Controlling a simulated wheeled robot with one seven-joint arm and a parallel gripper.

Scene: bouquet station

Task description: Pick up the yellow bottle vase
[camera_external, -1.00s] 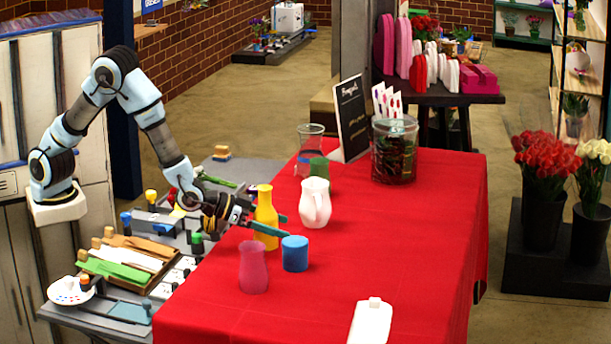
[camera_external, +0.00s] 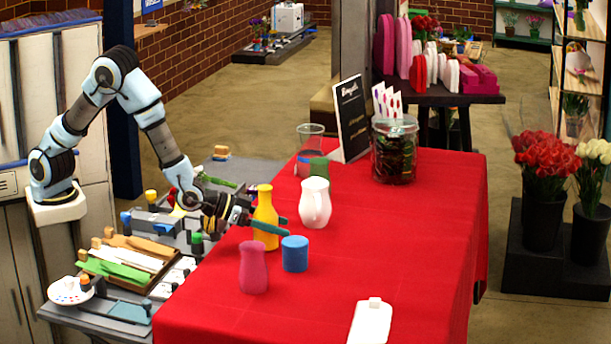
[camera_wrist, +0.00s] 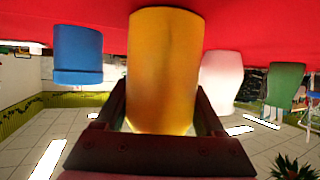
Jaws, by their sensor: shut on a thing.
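The yellow bottle vase (camera_external: 266,218) stands upright on the red tablecloth near the left edge of the table. In the wrist view the yellow vase (camera_wrist: 163,70) fills the middle, between the two dark fingers. My gripper (camera_external: 264,227) reaches in from the left, level with the vase's body, and is shut on it. In the wrist view my gripper (camera_wrist: 160,128) has a finger on each side of the vase. The vase appears to rest on the cloth; I cannot see any gap under it.
A blue cup (camera_external: 295,254) and a pink vase (camera_external: 253,267) stand close in front. A green cup (camera_external: 318,169) and a clear glass vessel (camera_external: 311,140) are behind.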

